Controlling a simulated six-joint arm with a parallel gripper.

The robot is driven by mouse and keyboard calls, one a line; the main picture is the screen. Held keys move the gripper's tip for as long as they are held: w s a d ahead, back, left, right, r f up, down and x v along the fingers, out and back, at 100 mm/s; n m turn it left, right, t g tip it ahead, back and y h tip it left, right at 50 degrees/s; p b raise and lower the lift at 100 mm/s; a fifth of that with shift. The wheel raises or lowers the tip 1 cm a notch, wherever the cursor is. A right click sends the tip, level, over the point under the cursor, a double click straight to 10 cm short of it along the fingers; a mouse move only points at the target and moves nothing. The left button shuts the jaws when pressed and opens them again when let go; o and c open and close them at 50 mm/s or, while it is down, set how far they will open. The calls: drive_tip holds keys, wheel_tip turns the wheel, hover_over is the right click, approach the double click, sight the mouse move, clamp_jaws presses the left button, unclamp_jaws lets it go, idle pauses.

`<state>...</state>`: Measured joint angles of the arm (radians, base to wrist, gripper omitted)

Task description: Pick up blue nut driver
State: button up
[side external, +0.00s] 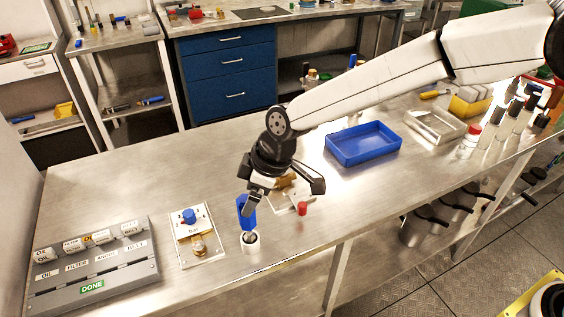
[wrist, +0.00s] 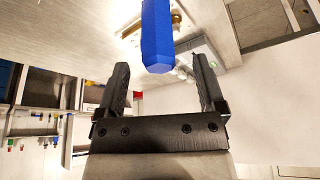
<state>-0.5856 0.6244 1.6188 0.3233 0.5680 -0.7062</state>
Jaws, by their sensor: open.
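The blue nut driver (side external: 243,207) stands upright in a small white round holder (side external: 250,243) near the table's front edge. One finger of my gripper (side external: 283,200) partly covers its handle in the side view. In the wrist view the blue handle (wrist: 157,38) shows just beyond the fingertips, in line with the gap between them. My gripper (wrist: 160,64) is open, with nothing between its fingers. I cannot tell whether a finger touches the handle.
A gauge panel with a blue knob (side external: 190,216) and a grey labelled rack (side external: 110,283) stand left. A small red object (side external: 302,208) and a pale plate with brass fittings (side external: 282,200) lie right. A blue tray (side external: 362,160) sits farther right. Bare tabletop lies behind.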

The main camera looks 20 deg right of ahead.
sight(248, 225)
drive_tip(key=shift+a+f, duration=0.1)
drive_tip(key=shift+f, duration=0.1)
drive_tip(key=shift+w+f, duration=0.1)
drive_tip(key=shift+x, duration=2.5)
clamp_jaws()
